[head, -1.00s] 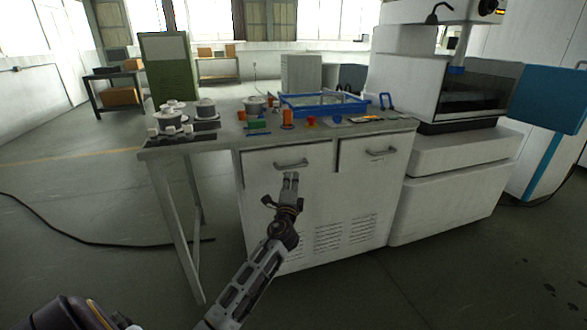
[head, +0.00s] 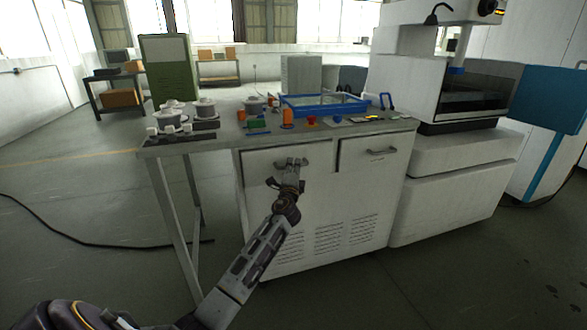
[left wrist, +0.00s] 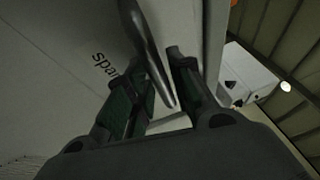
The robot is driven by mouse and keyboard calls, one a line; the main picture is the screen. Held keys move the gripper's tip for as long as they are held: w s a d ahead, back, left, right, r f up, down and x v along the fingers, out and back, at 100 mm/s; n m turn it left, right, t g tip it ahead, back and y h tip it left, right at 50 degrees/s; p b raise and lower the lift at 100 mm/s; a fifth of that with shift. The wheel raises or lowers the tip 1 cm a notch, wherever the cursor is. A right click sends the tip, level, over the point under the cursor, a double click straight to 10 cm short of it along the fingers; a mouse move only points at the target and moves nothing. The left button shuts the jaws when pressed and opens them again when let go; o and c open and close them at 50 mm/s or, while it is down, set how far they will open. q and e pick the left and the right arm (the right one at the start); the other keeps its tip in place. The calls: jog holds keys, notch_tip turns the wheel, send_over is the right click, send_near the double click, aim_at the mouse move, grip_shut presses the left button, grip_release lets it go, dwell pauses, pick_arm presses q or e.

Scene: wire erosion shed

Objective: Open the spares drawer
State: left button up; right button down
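The spares drawer (head: 258,168) is the left drawer of the grey bench cabinet, and its front looks flush with the cabinet. Its bar handle (head: 278,164) is partly hidden by my left gripper (head: 291,167). In the left wrist view a label starting "spar" (left wrist: 104,66) shows on the drawer front, cut off by a finger. There the handle bar (left wrist: 150,52) runs between the two fingers of my left gripper (left wrist: 160,92). The fingers are apart, with a gap visible beside the bar. My right gripper is in neither view.
A second drawer (head: 372,153) with its own handle is to the right. The benchtop (head: 225,140) carries a blue-rimmed tray (head: 325,105), spools and small parts. A large white machine (head: 455,165) stands at the right. The floor at the left has a black cable (head: 90,243).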

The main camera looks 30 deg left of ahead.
pick_arm(q)
jog(key=shift+w+a+r, duration=0.1)
jog(key=shift+w+a, duration=0.05)
jog(key=shift+w, duration=0.15)
grip_shut()
dwell(0.5)
